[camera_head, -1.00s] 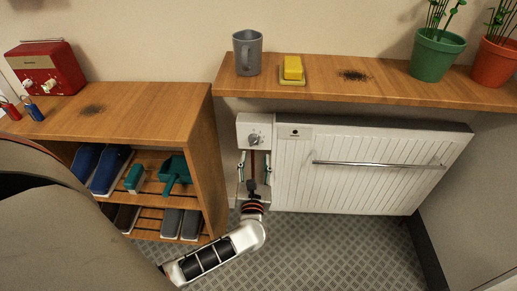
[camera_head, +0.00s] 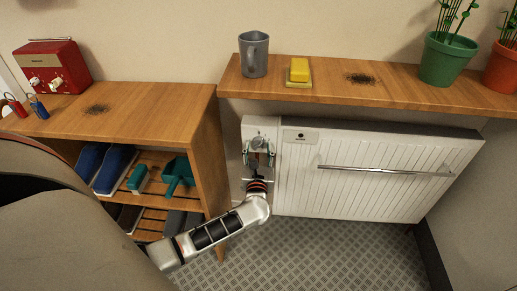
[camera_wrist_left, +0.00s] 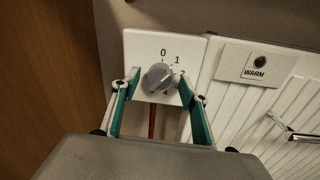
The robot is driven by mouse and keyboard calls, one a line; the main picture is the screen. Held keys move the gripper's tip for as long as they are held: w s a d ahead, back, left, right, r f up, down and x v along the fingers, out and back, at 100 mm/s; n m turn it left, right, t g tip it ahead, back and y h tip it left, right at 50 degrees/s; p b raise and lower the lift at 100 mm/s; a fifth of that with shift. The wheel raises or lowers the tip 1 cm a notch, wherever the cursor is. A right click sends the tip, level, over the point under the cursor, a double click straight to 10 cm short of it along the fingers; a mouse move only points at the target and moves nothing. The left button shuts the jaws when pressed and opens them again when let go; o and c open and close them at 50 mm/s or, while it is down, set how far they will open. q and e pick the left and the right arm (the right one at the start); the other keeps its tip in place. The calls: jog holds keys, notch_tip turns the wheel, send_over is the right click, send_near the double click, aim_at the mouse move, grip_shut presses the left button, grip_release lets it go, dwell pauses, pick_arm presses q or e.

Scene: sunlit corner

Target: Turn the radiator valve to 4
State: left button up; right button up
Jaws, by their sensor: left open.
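The grey radiator valve knob (camera_head: 258,142) sits on a white plate (camera_head: 262,124) at the radiator's left end. My left gripper (camera_head: 258,155) is open just below the knob in the head view. In the wrist view its teal fingers (camera_wrist_left: 158,88) stand on either side of the knob, with gaps visible. My right gripper is not in view.
The white radiator (camera_head: 370,170) has a metal rail (camera_head: 385,171) and a "WARM" label (camera_wrist_left: 257,66). A wooden shelf (camera_head: 420,90) above holds a grey mug (camera_head: 254,55), a yellow block (camera_head: 299,69) and potted plants (camera_head: 445,60). A wooden rack (camera_head: 207,150) stands close on the left.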

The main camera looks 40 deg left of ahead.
pick_arm(q)
jog(key=c, duration=1.1)
